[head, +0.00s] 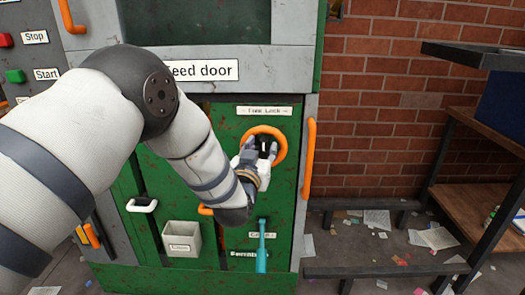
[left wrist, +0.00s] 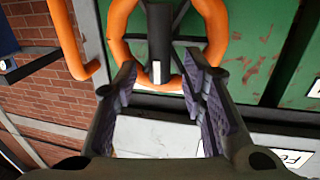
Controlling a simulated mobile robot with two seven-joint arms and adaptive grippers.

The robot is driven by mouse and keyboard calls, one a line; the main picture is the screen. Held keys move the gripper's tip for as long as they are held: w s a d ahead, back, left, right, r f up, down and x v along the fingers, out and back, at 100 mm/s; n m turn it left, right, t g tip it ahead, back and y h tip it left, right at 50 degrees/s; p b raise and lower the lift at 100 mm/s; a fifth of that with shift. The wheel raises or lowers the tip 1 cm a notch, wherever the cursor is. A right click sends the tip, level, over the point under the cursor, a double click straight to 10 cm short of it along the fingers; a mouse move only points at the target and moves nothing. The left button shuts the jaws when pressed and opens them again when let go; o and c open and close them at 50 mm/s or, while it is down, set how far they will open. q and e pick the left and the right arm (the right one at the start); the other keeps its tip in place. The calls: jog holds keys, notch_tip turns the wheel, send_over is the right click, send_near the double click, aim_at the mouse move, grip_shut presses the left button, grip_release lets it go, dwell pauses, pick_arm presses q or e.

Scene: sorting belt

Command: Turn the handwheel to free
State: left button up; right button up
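The orange handwheel (head: 279,134) is mounted on the green cabinet door, below a small label plate (head: 264,111) whose print is hard to read. In the left wrist view, the wheel's orange rim (left wrist: 219,25) and a dark spoke or hub piece (left wrist: 160,45) are close ahead. My left gripper (head: 266,149) is at the lower middle of the wheel. In the left wrist view, its two fingers (left wrist: 163,72) are apart, with the lower rim and dark piece in line with the gap. Whether they touch the wheel cannot be told. My right gripper is not in view.
An orange upright handle (head: 309,158) stands close to the right of the wheel. Below are a teal lever (head: 262,245), a white handle (head: 141,205) and a grey bin (head: 182,238). A shelf (head: 470,185) stands at the right, and papers litter the floor.

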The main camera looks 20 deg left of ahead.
aim_at(256, 147)
pick_arm(q)
jog(key=shift+w, duration=0.3)
grip_shut()
jog(key=f+n+y, duration=0.1)
jog(key=n, duration=0.5)
jog(key=a+f+n+t+y+b, duration=0.1)
jog(key=n, duration=0.6)
jog(key=f+n+y+b, duration=0.1)
jog(key=n+y, duration=0.1)
jog(key=n, duration=0.4)
jog(key=shift+s+a+n, duration=0.3)
jog(key=shift+a+n, duration=0.05)
jog(key=shift+n, duration=0.05)
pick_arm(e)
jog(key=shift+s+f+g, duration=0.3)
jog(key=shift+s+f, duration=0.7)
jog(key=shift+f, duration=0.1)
pick_arm(q)
jog(key=shift+n, duration=0.3)
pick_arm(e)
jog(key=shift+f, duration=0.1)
